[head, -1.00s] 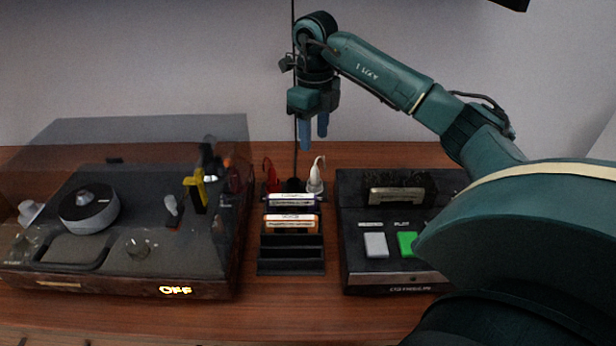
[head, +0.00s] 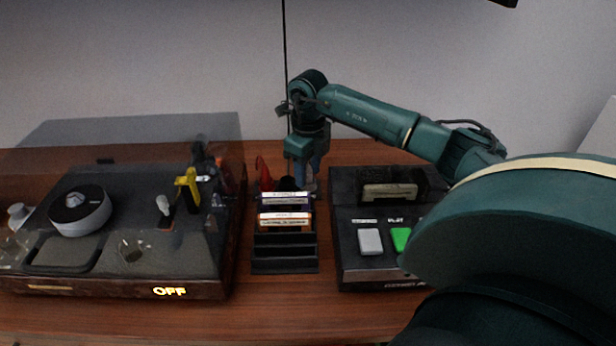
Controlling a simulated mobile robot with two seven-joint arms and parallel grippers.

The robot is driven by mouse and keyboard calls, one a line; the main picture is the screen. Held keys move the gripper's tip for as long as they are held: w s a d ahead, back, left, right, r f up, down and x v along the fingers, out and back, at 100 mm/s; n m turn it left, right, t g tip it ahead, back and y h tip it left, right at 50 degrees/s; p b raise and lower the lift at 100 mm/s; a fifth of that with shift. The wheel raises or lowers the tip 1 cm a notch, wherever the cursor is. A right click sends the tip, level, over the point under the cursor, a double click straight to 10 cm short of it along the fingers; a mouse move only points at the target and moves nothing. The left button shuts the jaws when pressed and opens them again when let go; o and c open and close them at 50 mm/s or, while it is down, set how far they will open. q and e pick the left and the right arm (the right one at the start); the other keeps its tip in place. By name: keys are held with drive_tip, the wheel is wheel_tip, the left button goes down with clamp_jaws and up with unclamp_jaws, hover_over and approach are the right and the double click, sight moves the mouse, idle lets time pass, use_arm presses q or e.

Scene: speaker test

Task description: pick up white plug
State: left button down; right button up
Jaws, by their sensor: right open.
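The white plug (head: 308,183) stands at the back of the table, behind the cassette rack and beside a red plug (head: 264,174). My right gripper (head: 307,172) points down over the white plug, with its blue fingers at the plug's height. The fingers are open and hide most of the plug. I cannot tell whether they touch it. My left gripper is not in view.
A cassette rack (head: 285,266) with a few cassettes stands in front of the plugs. A turntable (head: 120,285) under a clear cover is on the left, a cassette deck (head: 345,270) on the right. A thin dark cable (head: 285,70) hangs behind my right gripper.

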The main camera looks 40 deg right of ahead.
sight(308, 168)
drive_tip(key=shift+c, duration=0.2)
clamp_jaws()
wheel_tip(308, 168, up, 10)
drive_tip(key=shift+f, duration=0.15)
drive_tip(key=shift+r, duration=0.2)
idle(0.4)
